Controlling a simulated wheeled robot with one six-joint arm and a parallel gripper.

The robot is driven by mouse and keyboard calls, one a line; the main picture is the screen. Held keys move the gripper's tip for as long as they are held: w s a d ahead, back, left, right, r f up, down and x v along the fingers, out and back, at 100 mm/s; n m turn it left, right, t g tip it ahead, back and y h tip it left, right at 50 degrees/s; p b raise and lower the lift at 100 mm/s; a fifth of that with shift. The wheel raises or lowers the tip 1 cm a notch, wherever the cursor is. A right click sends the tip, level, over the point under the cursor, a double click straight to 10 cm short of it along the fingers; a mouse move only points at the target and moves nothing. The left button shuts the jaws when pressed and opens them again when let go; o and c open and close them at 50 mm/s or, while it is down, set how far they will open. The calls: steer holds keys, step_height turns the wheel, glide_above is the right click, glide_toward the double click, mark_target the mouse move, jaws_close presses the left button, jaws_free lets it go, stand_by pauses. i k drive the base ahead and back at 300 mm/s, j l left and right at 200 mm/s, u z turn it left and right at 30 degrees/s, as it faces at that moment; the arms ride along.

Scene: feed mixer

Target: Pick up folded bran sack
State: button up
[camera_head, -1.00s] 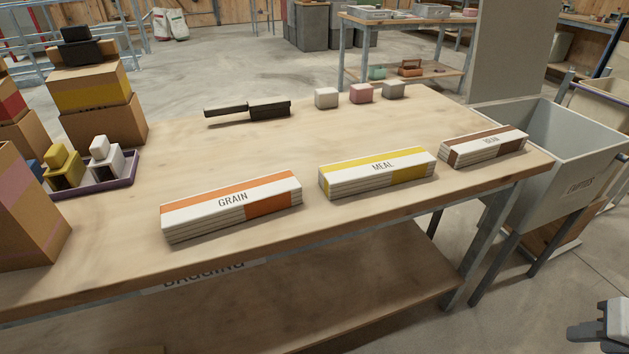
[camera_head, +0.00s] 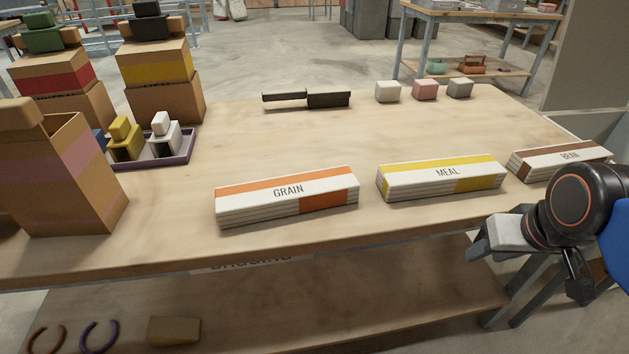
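The folded bran sack (camera_head: 560,160) lies flat at the right end of the wooden table. It is white with brown bands and reads as bran, though its label is small and its lower right part is hidden by my arm. My gripper (camera_head: 483,240) is at the table's front right edge, in front of and to the left of the bran sack and apart from it. I see the gripper from the side, and its finger opening is not clear.
A meal sack (camera_head: 441,178) and a grain sack (camera_head: 288,196) lie to the left on the table (camera_head: 270,143). Three small blocks (camera_head: 425,90) and a black tool (camera_head: 307,98) are at the back. Boxes (camera_head: 68,175) and a purple tray (camera_head: 150,162) stand at left.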

mark_target(537, 164)
steer(key=i+l, duration=0.1)
steer(key=l, duration=0.4)
steer(key=i+l, duration=0.1)
steer(key=l, duration=0.45)
steer(key=i+l, duration=0.1)
steer(key=l, duration=0.4)
steer(key=j+z, duration=0.15)
steer(key=z, duration=0.35)
steer(key=j+z, duration=0.1)
steer(key=z, duration=0.4)
steer(key=k, duration=0.05)
